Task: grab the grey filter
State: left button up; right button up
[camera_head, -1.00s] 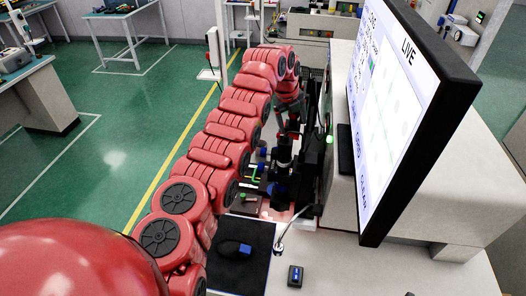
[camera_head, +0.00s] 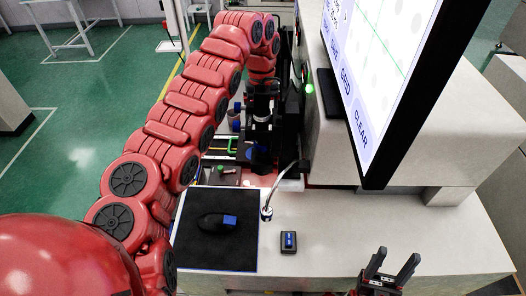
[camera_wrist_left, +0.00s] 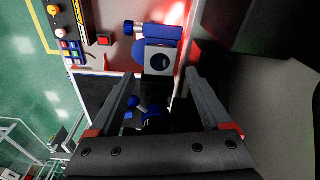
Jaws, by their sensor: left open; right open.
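No object is plainly recognisable as the grey filter. A small dark grey block with a blue face (camera_head: 288,242) lies on the pale bench (camera_head: 330,225) right of the black mat; I cannot tell if it is the filter. My right gripper (camera_head: 397,256) is open and empty at the lower right, to the right of that block. My left arm reaches away to the dark machine column, and its gripper is hard to make out in the head view. In the left wrist view my left gripper (camera_wrist_left: 161,76) is open, with blue-and-black machine parts (camera_wrist_left: 158,58) beyond its fingers.
A black mat (camera_head: 190,255) bears a dark device with a blue end (camera_head: 217,222). A bent metal stalk (camera_head: 282,184) rises beside it. A large monitor (camera_head: 366,60) overhangs the right. Buttons (camera_wrist_left: 70,47) show in the left wrist view. The bench front is mostly clear.

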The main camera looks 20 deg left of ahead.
pick_arm(q)
jog(key=f, duration=0.3)
jog(key=f+b, duration=0.1)
jog(key=f, duration=0.1)
jog(key=shift+s+d+f, duration=0.1)
jog(key=shift+s+f, duration=0.25)
jog(key=shift+c, duration=0.4)
jog(key=c, duration=1)
jog(key=shift+c, duration=0.2)
